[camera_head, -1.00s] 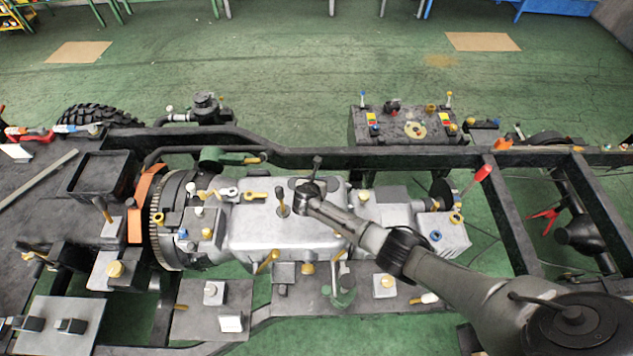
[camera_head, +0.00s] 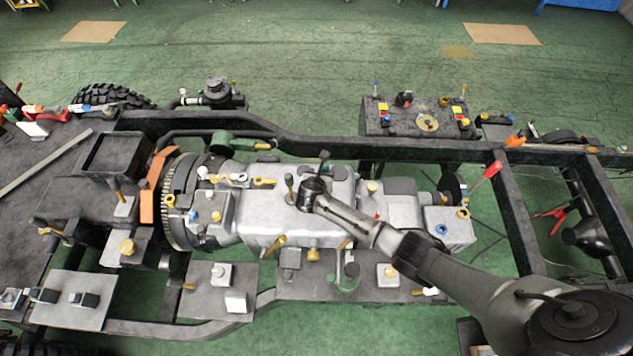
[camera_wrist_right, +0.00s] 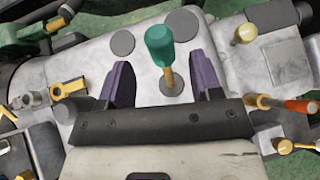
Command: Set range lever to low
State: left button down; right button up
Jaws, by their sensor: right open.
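A lever with a teal knob (camera_wrist_right: 161,45) and a brass shaft rises from a grey housing (camera_wrist_right: 215,50) in the right wrist view. My right gripper (camera_wrist_right: 163,82) is open, with its purple fingers on either side of the lever and apart from it. In the head view my right gripper (camera_head: 312,193) is over the silver gearbox housing (camera_head: 265,225). Two dark upright levers show close to it, one at its left (camera_head: 290,186) and one behind it (camera_head: 324,160). The gripper partly hides this area, and I cannot tell which is the teal one. My left gripper is out of view.
A red-handled lever (camera_head: 487,172) stands to the right by the frame rail (camera_head: 400,153). A control box (camera_head: 415,118) sits beyond the rail. Brass knobs and small levers crowd the housing. An orange-handled lever (camera_wrist_right: 300,106) is right of the gripper in the wrist view.

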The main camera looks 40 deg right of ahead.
jog(key=v, duration=0.8)
dwell(0.4)
